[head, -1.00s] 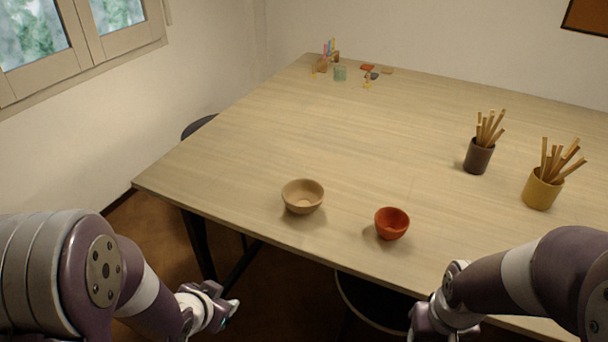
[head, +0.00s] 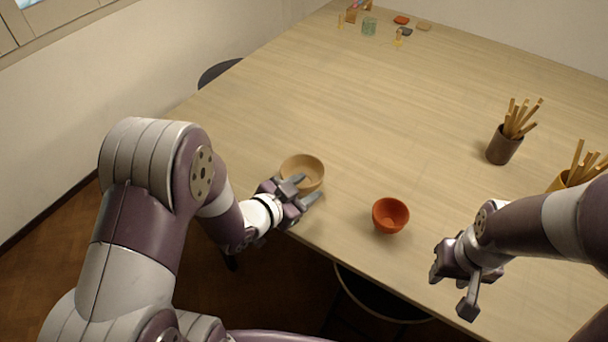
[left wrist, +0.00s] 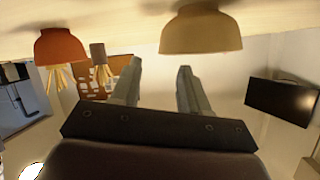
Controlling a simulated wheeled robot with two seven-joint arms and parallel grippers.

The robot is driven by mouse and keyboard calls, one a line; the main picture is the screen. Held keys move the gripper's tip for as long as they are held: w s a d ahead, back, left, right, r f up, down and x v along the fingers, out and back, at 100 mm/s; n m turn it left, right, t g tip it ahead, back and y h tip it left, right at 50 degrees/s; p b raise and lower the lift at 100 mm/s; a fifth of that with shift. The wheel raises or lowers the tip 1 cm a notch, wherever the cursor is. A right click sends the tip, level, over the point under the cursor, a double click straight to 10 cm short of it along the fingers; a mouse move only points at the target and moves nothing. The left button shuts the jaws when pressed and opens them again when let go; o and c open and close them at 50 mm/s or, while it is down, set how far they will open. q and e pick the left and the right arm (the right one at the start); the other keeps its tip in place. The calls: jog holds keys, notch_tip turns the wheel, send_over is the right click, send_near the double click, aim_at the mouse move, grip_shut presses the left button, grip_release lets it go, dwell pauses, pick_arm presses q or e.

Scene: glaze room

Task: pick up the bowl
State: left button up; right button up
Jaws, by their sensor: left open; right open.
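A tan bowl (head: 302,168) stands upright near the table's front left edge. My left gripper (head: 306,190) is open at its near side, with its fingers overlapping the bowl's lower front in the head view. In the left wrist view, which is upside down, the tan bowl (left wrist: 200,32) appears beyond the open fingers (left wrist: 160,66), offset to the right, with nothing between them. An orange-red bowl (head: 390,215) stands to the right; it also shows in the left wrist view (left wrist: 60,46). My right gripper (head: 452,292) is open and empty near the front edge, right of the orange-red bowl.
Small items, including a green glass (head: 369,27), sit at the far end. The table's middle is clear. Dark stools show beside and below the table.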

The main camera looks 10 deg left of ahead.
aim_at(317, 183)
pick_arm(q)
jog(key=x, duration=0.6)
jog(key=shift+w+a+f, duration=0.15)
jog(key=shift+a+f, duration=0.15)
grip_shut()
jog(key=shift+r, duration=0.15)
